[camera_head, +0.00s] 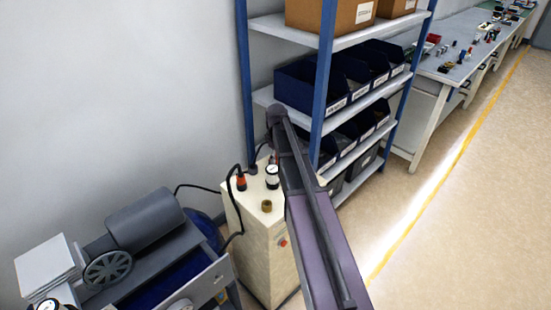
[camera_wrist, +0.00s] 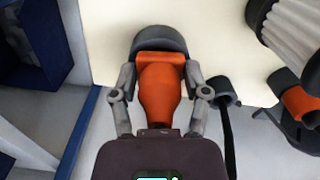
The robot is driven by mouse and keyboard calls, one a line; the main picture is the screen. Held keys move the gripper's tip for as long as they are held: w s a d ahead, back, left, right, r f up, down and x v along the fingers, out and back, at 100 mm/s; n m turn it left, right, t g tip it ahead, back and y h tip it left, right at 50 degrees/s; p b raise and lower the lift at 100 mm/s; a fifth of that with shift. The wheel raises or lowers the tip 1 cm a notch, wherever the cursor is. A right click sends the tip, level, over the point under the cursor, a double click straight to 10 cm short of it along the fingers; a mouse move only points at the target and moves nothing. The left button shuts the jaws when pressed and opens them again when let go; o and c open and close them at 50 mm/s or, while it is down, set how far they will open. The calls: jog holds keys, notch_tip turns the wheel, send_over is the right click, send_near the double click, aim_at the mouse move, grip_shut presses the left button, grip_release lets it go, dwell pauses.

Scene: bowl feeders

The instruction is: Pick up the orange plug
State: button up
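In the wrist view an orange plug (camera_wrist: 160,92) with a dark grey collar at its far end sits between the two fingers of my gripper (camera_wrist: 160,76). Both fingertips lie against its sides, so the gripper appears shut on it. I cannot tell whether the collar is seated on the pale surface behind it. A second orange plug (camera_wrist: 299,101) with a black cable is at the right edge. In the head view one orange plug (camera_head: 241,182) stands on top of the cream cabinet (camera_head: 255,228); my arm hides my gripper there.
A black-and-white cylindrical part (camera_head: 272,176) and a brass fitting (camera_head: 267,206) stand on the cabinet. Black cables loop at its left, near a grey machine (camera_head: 145,220). A blue-framed shelf (camera_head: 322,85) with bins stands close behind. The floor at the right is clear.

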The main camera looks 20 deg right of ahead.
jog(key=c, duration=0.3)
jog(key=shift+r, duration=0.1)
notch_tip(320, 180, up, 10)
jog(key=p, duration=1)
jog(key=shift+c, duration=0.2)
dwell(0.4)
